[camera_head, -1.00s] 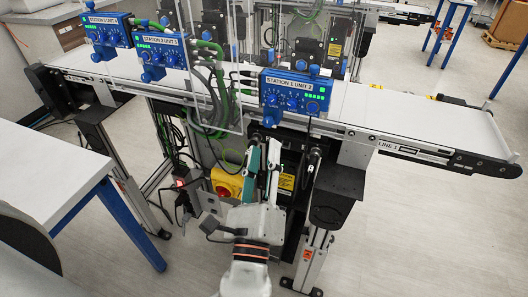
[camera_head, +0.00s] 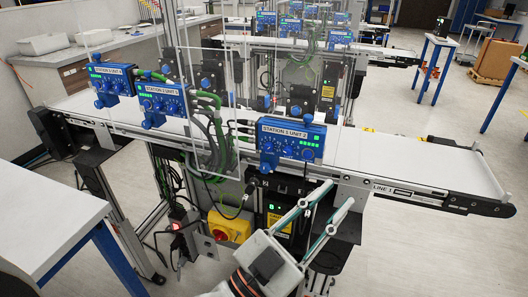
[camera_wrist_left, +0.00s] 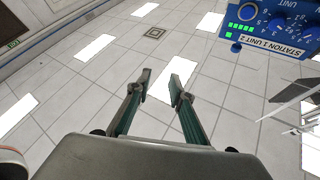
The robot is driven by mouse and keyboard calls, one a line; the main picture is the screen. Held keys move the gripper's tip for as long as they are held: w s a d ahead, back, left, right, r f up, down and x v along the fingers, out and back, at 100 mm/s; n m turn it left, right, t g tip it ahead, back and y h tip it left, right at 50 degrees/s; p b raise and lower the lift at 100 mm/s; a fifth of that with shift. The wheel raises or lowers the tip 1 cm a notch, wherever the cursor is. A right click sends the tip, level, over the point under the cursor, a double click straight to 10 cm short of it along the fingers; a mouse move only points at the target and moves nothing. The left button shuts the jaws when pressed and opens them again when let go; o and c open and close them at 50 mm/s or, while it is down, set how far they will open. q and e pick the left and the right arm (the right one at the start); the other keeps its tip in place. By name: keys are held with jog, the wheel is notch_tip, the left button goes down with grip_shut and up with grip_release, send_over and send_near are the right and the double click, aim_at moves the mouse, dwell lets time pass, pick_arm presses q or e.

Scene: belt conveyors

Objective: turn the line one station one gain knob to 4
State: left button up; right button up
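The blue control box labelled STATION 1 UNIT 2 (camera_head: 292,128) is mounted on the near side of the LINE 1 conveyor (camera_head: 420,176). Its front has small blue knobs (camera_head: 268,147) and green lights; the knob labels and settings are too small to read. My left gripper (camera_head: 342,191) is open and empty, below and right of the box, fingers pointing up and right, apart from it. In the left wrist view, the open fingers (camera_wrist_left: 160,76) have floor behind them. The box shows upside down at upper right, with a blue knob (camera_wrist_left: 278,24) beside a number scale. My right gripper is out of view.
Two similar blue boxes (camera_head: 110,82) stand to the left on the same conveyor, behind clear panels. Cables (camera_head: 205,115) hang left of the box. A yellow and red switch (camera_head: 228,228) sits below. A white table (camera_head: 45,215) is at left.

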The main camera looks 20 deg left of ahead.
aim_at(267, 149)
pick_arm(q)
jog(key=w+a+r+n+t+y, duration=0.1)
jog(key=a+r+n+t+y, duration=0.5)
jog(key=n, duration=0.7)
jog(key=a+r+n+t+y, duration=0.1)
jog(key=a+r+n+y, duration=0.45)
jog(key=n, duration=0.85)
jog(key=w+a+f+n+g+p, duration=0.1)
jog(key=w+a+f+n+g, duration=0.25)
jog(key=f+n, duration=0.5)
jog(key=w+a+f+n+g+p, duration=0.1)
jog(key=w+a+f+n+g, duration=0.2)
jog(key=f+n, duration=0.5)
jog(key=shift+n+g+y, duration=0.45)
jog(key=shift+n+g, duration=0.1)
jog(key=shift+g, duration=0.1)
jog(key=w, duration=0.2)
jog(key=w+d+r, duration=0.1)
jog(key=w, duration=0.1)
jog(key=w+d, duration=0.1)
jog(key=w, duration=0.2)
jog(key=shift+w+r+p, duration=0.1)
jog(key=shift+r+p, duration=0.1)
jog(key=shift+p, duration=0.2)
grip_shut()
